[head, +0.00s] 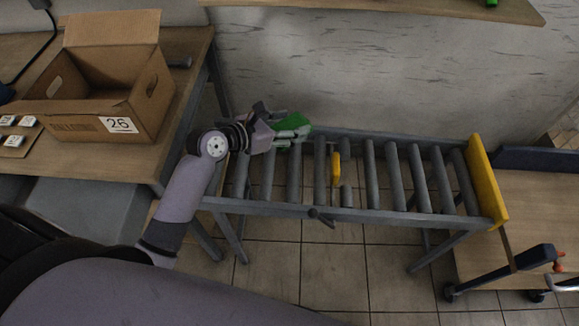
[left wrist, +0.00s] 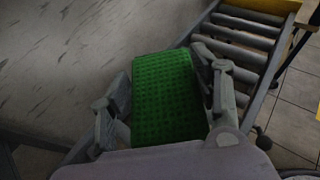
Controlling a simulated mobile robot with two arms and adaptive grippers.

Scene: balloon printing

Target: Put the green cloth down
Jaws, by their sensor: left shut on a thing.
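The green cloth (left wrist: 165,95) is a green, textured pad between the two fingers of my left gripper (left wrist: 165,105) in the left wrist view. In the head view the cloth (head: 292,122) shows as a small green piece at the tip of my left gripper (head: 288,133). My left gripper is shut on it, over the far left part of the roller conveyor (head: 344,213). I cannot tell whether the cloth touches the rollers. My right gripper is not in view.
An open cardboard box (head: 80,128) marked 26 stands on the wooden table (head: 120,168) at left. A yellow piece (head: 336,168) is on the rollers, and a yellow end plate (head: 487,185) closes the conveyor's right end. The rollers right of the yellow piece are clear.

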